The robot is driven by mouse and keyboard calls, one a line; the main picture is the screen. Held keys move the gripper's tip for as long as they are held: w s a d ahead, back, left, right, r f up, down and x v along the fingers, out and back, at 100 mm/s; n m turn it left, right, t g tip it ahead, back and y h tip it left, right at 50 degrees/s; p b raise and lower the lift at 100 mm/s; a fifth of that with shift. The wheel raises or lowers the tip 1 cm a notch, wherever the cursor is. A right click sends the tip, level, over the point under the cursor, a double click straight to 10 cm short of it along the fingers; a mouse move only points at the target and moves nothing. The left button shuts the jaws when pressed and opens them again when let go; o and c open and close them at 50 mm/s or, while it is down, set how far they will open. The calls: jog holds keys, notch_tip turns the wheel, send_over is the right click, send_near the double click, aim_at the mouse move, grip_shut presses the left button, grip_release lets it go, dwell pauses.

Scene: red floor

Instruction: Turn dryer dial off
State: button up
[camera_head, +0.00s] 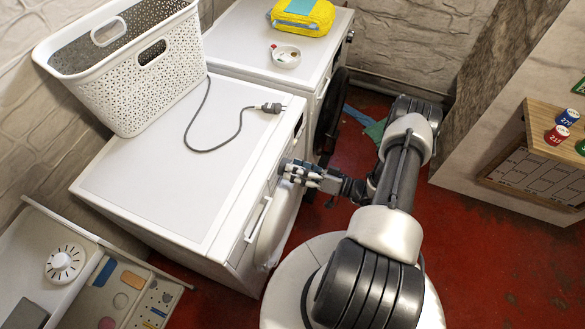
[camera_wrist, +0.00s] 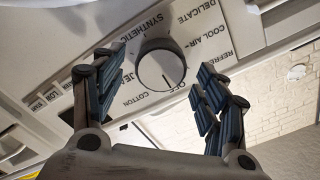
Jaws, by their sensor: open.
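The dryer dial (camera_wrist: 160,68) is a dark round knob with a pale face on a light panel. Printed words around it include SYNTHETIC, DELICATE, COOL AIR, REFRESH, COTTON and OFF, partly covered. A dark mark on the dial's face lies on the side near OFF. My gripper (camera_wrist: 163,64) is open, with one blue-padded finger on each side of the dial; I cannot tell whether either touches it. In the head view my gripper (camera_head: 289,170) is at the upper front edge of the nearer white machine (camera_head: 170,185), and the dial is hidden there.
A white laundry basket (camera_head: 150,85) and a cable with plug (camera_head: 235,125) are on the nearer machine. The second machine (camera_head: 245,45) bears a yellow pack (camera_head: 302,16) and a small round dish (camera_head: 286,56). A wooden board (camera_head: 552,130) with cans is at right. Red floor (camera_head: 480,245) is clear.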

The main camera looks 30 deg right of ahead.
jog(key=v, duration=1)
jog(key=shift+s+d, duration=0.25)
jog(key=shift+s, duration=0.05)
jog(key=w+a+r+n+g, duration=0.1)
jog(key=a+r+g, duration=0.35)
jog(key=r, duration=0.35)
jog(key=a+r+n+g, duration=0.1)
jog(key=a+r+g, duration=0.2)
jog(key=r+g, duration=0.3)
jog(key=w+a+r+n+g, duration=0.1)
jog(key=a+r+n+g, duration=0.2)
jog(key=r, duration=0.6)
jog(key=s+a+r+m+t+h, duration=0.2)
jog(key=s+a+r+h, duration=0.2)
jog(key=s+r+h, duration=0.1)
jog(key=s+a+r+m+t+h, duration=0.2)
jog(key=s+a+r+h, duration=0.3)
jog(key=r, duration=0.5)
jog(key=shift+s+a+r+h, duration=0.3)
jog(key=shift+s+h, duration=0.2)
jog(key=shift+s, duration=0.65)
